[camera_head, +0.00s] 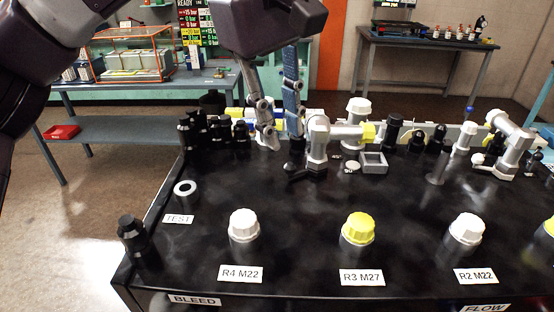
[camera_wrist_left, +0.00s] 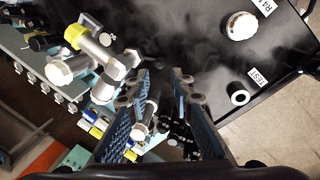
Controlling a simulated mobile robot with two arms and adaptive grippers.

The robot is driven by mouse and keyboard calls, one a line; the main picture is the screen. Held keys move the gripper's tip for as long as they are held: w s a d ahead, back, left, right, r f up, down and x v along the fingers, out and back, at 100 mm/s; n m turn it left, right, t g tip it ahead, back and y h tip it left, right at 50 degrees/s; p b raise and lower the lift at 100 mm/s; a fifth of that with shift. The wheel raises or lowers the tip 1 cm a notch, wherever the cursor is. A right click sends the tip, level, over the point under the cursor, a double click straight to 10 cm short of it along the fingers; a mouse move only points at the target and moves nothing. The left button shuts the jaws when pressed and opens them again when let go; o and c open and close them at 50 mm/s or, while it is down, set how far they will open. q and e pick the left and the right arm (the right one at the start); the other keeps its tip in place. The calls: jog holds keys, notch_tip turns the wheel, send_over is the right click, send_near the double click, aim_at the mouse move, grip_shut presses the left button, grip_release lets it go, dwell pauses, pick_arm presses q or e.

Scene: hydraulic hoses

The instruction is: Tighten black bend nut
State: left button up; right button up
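My left gripper (camera_head: 281,148) hangs from the top middle of the head view, pointing down with its two fingers apart. It is beside a grey bend fitting (camera_head: 317,140) on the black bench, which has a dark part (camera_head: 306,174) low at its foot. I cannot tell for sure whether that is the black bend nut. In the left wrist view the fingers (camera_wrist_left: 158,88) stand apart, with a grey hex-ended fitting (camera_wrist_left: 145,118) and black parts (camera_wrist_left: 180,132) seen between them. Whether the fingers touch anything is unclear. My right gripper is not in view.
On the black bench (camera_head: 290,220) stand white caps (camera_head: 243,224) (camera_head: 467,228), a yellow cap (camera_head: 358,229) and a black fitting (camera_head: 132,235). Several black fittings (camera_head: 211,130) crowd the back left. A grey square tray (camera_head: 374,163) lies right of the bend. The middle front is fairly clear.

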aim_at(289, 164)
pick_arm(q)
jog(key=f, duration=0.4)
jog(key=w+d+f, duration=0.1)
jog(key=f, duration=0.1)
jog(key=shift+f+p, duration=0.15)
jog(key=shift+p, duration=0.25)
grip_shut()
